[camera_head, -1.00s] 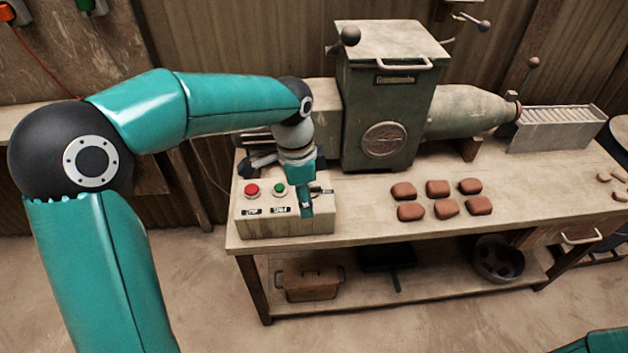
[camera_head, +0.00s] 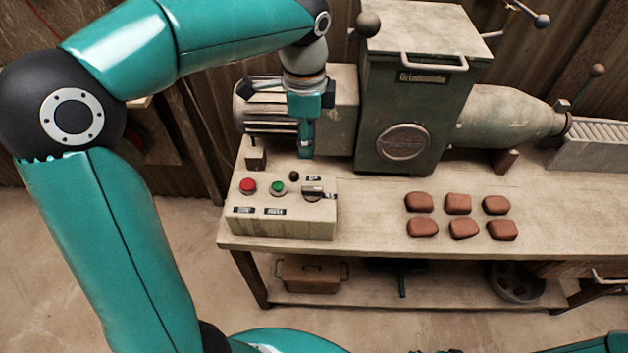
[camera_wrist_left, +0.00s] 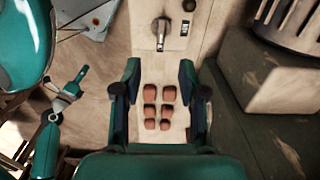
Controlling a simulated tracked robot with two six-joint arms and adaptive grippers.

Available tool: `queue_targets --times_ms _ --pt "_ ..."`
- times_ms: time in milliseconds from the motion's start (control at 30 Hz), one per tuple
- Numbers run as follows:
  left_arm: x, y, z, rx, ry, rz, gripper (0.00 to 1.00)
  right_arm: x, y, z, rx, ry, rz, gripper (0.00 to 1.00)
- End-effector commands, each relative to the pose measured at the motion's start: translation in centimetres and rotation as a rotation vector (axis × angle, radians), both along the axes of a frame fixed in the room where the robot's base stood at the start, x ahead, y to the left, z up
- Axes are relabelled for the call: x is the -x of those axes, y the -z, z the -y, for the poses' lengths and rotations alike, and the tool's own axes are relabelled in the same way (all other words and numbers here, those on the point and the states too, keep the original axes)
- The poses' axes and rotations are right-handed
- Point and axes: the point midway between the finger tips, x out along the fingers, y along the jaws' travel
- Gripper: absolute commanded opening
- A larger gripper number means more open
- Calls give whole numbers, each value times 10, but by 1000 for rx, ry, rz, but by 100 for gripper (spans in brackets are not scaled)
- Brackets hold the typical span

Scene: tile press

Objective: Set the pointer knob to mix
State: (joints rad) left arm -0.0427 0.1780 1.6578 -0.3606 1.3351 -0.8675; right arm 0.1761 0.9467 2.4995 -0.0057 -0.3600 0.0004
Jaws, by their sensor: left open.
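The pointer knob (camera_head: 312,191) is on the right part of the pale control box (camera_head: 275,228). The knob also shows at the top of the left wrist view (camera_wrist_left: 162,32). My left gripper (camera_head: 306,152) points down above and behind the knob, apart from it. In the left wrist view its fingers (camera_wrist_left: 160,78) are open and empty. Part of what looks like my right gripper (camera_wrist_left: 77,78) shows at left there; its jaws are unclear.
A red button (camera_head: 248,186) and a green button (camera_head: 278,188) sit left of the knob. The green machine (camera_head: 415,110) stands behind and to the right. Several clay pieces (camera_head: 458,203) lie on the bench right of the box, with bare bench between.

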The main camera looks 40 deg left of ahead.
Motion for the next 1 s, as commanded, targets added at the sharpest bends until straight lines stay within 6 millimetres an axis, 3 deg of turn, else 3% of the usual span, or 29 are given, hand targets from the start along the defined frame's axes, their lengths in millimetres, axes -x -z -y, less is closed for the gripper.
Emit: queue_targets --times_ms 600,800,1000 --pt "-5 126 8 1 21 -7 42 0 10 0 0 1 1 40" --pt "-6 147 9 0 22 -4 42 0 11 0 0 1 1 40" --pt "-6 153 9 0 22 -2 42 0 11 0 0 1 1 40"
